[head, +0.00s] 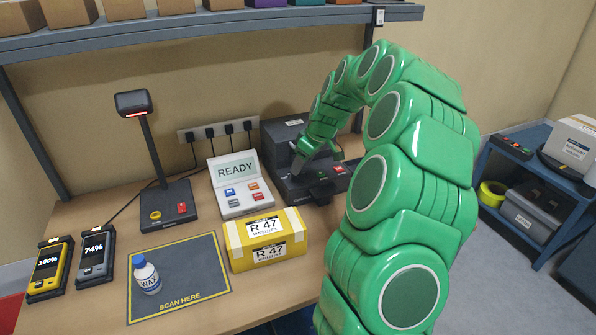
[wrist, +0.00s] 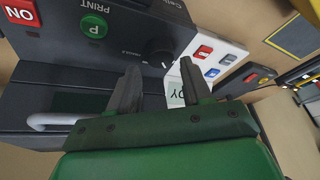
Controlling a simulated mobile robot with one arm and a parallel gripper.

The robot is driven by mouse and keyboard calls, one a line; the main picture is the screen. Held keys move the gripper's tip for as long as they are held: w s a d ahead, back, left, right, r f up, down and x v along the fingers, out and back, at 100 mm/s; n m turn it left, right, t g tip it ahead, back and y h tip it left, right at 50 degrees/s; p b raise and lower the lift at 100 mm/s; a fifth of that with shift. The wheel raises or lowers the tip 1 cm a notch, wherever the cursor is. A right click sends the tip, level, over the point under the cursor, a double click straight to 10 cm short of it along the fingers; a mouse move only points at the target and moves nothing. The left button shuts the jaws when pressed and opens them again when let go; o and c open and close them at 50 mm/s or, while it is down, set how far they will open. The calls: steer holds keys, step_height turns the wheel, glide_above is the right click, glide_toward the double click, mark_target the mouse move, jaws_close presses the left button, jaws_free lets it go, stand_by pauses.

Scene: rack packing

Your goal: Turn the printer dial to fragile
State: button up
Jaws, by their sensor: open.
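The printer is a dark grey machine at the back of the table in the head view (head: 280,132), partly hidden by my arm. In the wrist view its panel (wrist: 60,60) shows a round black dial (wrist: 161,50), a green P button under the word PRINT, and a red ON button. The small marks around the dial are too small to read surely, so I cannot tell its setting. My gripper (wrist: 158,70) is open and empty, its fingers pointing toward the dial. The dial appears between and just beyond the fingertips, apparently untouched. In the head view my gripper (head: 308,160) is over the printer's front.
A READY control box (head: 240,188) stands left of the printer. A yellow R 47 parcel (head: 262,252) lies in front of it. A wax bottle (head: 146,277) stands on the scan mat (head: 205,292). A scanner post (head: 150,145) and shelf (head: 190,28) are behind.

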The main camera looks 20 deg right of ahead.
steer(key=shift+x, duration=1.8)
steer(key=shift+c, duration=0.3)
steer(key=c, duration=0.7)
